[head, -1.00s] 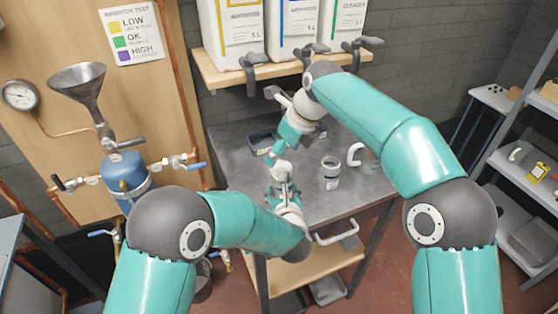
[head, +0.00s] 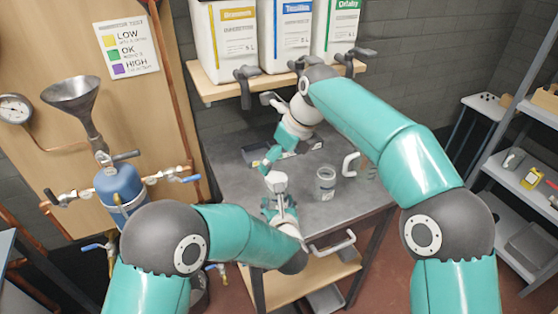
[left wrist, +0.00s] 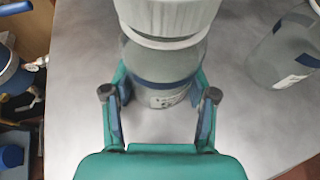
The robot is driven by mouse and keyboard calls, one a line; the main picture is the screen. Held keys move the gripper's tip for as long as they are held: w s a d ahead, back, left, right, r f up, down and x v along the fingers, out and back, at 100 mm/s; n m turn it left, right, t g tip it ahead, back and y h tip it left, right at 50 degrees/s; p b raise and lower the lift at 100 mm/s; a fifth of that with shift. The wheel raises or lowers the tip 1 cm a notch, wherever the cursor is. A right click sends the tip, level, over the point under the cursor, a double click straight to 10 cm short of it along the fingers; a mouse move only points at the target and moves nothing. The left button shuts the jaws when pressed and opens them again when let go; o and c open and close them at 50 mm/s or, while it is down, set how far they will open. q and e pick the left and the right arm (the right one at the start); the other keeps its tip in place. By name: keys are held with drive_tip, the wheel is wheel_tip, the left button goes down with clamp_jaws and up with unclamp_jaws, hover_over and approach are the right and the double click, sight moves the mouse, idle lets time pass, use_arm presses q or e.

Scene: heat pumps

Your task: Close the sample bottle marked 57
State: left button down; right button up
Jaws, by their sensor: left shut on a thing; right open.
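My left gripper (left wrist: 158,112) is shut on a clear bottle (left wrist: 165,65) with a dark blue band and a white label. A ridged white cap (left wrist: 170,15) is at the bottle's mouth; I cannot tell whether it is screwed tight. The label's number is unreadable. In the head view the white cap (head: 277,182) shows above my left gripper (head: 279,202), over the table's front part. My right gripper (head: 273,152) is open, just behind and above the cap. A second clear bottle without a cap (head: 326,183) stands to the right, and its side shows in the left wrist view (left wrist: 285,55).
A shelf (head: 222,92) with large canisters hangs behind. A blue vessel with valves (head: 122,188) stands left.

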use_arm(q)
drive_tip(key=shift+f, duration=0.15)
use_arm(e)
drive_tip(key=v, duration=1.1)
drive_tip(key=shift+f, duration=0.15)
use_arm(q)
drive_tip(key=shift+c, duration=1.3)
unclamp_jaws()
drive_tip(key=shift+s+d+r, duration=0.1)
drive_tip(key=shift+s+r, duration=0.25)
drive_tip(key=shift+s, duration=0.15)
drive_tip(key=v, duration=1)
drive_tip(key=shift+s, duration=0.4)
